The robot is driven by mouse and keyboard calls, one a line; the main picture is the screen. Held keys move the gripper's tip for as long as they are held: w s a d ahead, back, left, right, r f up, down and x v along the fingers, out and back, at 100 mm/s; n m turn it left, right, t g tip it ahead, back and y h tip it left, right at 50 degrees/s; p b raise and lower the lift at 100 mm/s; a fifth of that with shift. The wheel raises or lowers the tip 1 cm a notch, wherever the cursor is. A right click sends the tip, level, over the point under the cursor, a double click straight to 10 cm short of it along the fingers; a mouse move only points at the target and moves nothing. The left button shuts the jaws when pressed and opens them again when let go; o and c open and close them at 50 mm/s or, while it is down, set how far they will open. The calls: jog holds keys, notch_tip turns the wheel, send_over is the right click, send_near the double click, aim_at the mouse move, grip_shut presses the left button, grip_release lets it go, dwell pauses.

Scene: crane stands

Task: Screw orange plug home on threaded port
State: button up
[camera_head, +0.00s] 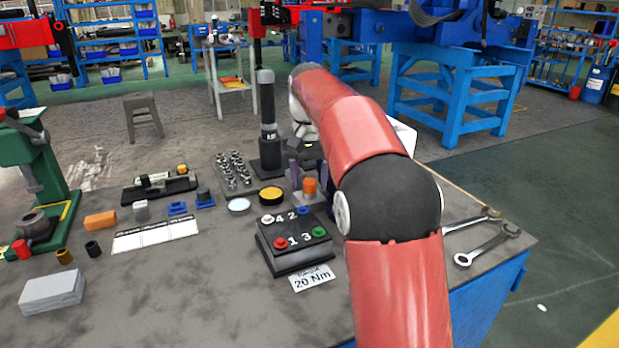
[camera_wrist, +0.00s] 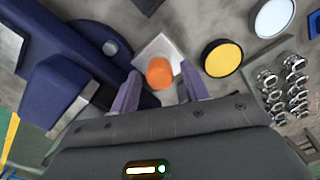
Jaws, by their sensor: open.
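The orange plug (camera_head: 309,186) stands upright on a small grey base plate on the bench, just below my gripper. In the wrist view the orange plug (camera_wrist: 160,73) shows between and just beyond the two fingertips, over the pale square plate (camera_wrist: 166,50). My gripper (camera_wrist: 155,90) is open, with one purple-grey finger on each side of the plug. I cannot tell whether either finger touches it. The threaded port is hidden beneath the plug. In the head view my gripper (camera_head: 306,160) is partly covered by my red arm.
A black-rimmed yellow disc (camera_head: 271,195) and a tray of several metal fittings (camera_head: 234,172) lie left of the plug. A dark upright tool (camera_head: 267,120) stands behind. A black box with numbered buttons (camera_head: 292,243) is in front. Wrenches (camera_head: 487,245) lie at right.

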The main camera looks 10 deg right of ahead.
jog(key=n, duration=1.3)
jog(key=shift+n, duration=0.3)
jog(key=n, duration=0.8)
jog(key=shift+n, duration=0.3)
jog(key=c, duration=1)
jog(key=m, duration=0.3)
jog(key=shift+m, duration=0.3)
grip_shut()
jog(key=shift+m, duration=0.8)
